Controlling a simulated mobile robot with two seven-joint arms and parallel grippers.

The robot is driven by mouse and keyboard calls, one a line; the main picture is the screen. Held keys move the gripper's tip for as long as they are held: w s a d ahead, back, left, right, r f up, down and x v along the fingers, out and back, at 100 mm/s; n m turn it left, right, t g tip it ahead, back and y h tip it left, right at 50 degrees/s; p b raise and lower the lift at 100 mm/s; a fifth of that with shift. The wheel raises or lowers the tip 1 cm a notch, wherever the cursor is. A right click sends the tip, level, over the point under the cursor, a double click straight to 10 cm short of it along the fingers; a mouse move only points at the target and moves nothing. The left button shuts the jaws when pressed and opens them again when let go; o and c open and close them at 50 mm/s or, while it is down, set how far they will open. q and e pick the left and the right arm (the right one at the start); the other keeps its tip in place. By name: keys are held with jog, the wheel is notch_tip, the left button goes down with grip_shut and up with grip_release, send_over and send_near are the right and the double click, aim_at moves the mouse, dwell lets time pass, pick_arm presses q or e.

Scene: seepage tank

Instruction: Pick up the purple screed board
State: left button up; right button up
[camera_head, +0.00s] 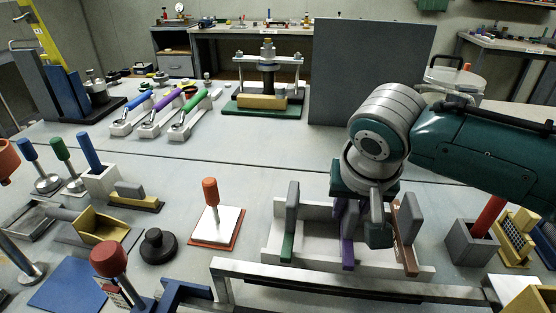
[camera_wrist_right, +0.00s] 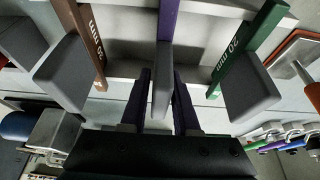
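The purple screed board (camera_head: 347,252) stands upright in a white slotted rack (camera_head: 312,258), between the green board (camera_head: 287,246) and the brown board (camera_head: 408,255). My right gripper (camera_head: 352,205) is above the rack at the purple board, and my wrist hides much of that board's top. In the right wrist view the purple board (camera_wrist_right: 168,20) has a grey grip (camera_wrist_right: 162,80) lying between my two fingers (camera_wrist_right: 162,100). Narrow gaps show beside the grip, so the fingers look open around it; contact at the tips is unclear. My left gripper is not in view.
The green board's grey grip (camera_wrist_right: 248,88) and the brown board's grey grip (camera_wrist_right: 62,75) flank my fingers closely. A metal rail (camera_head: 340,285) runs in front of the rack. A grey block with a red bar (camera_head: 488,217) stands to the right, an orange-handled tamper (camera_head: 211,205) to the left.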

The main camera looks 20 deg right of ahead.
grip_shut()
dwell(1.0)
